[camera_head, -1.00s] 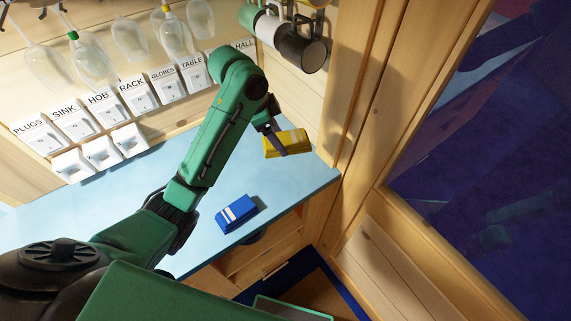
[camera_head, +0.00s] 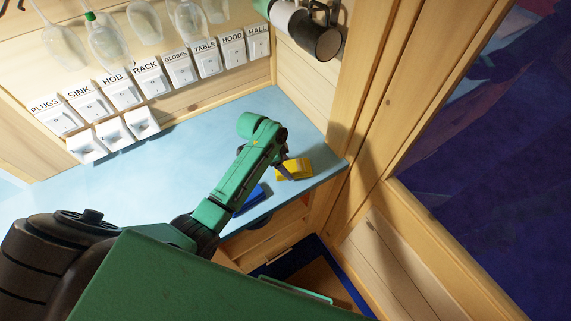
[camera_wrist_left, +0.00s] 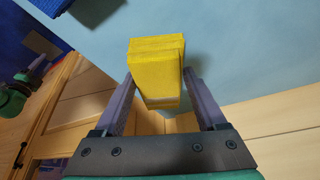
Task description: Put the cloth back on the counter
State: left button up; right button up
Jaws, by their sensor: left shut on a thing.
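A yellow folded cloth (camera_head: 296,168) is at the right end of the light blue counter (camera_head: 140,178), near its front edge. My left gripper (camera_head: 284,171) is shut on it. In the left wrist view the yellow cloth (camera_wrist_left: 157,70) sits between the two fingers and reaches past their tips over the counter surface (camera_wrist_left: 240,50). The counter's edge runs beneath the cloth there. Whether the cloth touches the counter, I cannot tell. A blue folded cloth (camera_head: 249,198) lies on the counter to the left, partly hidden by my left arm.
Labelled switches (camera_head: 150,82) line the back wall, with glasses (camera_head: 108,40) hanging above. Mugs (camera_head: 315,38) hang at the upper right. A wooden post (camera_head: 350,120) borders the counter's right end. Drawers (camera_head: 265,243) are below the front edge. The counter's back is clear.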

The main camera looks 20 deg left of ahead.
pick_arm(q)
jog(key=shift+f, duration=0.15)
jog(key=o, duration=1.1)
jog(key=shift+w, duration=0.1)
jog(key=shift+o, duration=0.2)
jog(key=shift+a+r, duration=0.15)
jog(key=shift+r, duration=0.3)
jog(key=b+v, duration=0.2)
jog(key=v, duration=0.9)
jog(key=shift+r, duration=0.15)
pick_arm(e)
jog(key=shift+s+a+f, duration=0.1)
jog(key=shift+s+f, duration=0.2)
jog(key=shift+f, duration=0.25)
jog(key=shift+s+f, duration=0.25)
jog(key=shift+f, duration=0.25)
pick_arm(q)
jog(key=shift+a, duration=0.1)
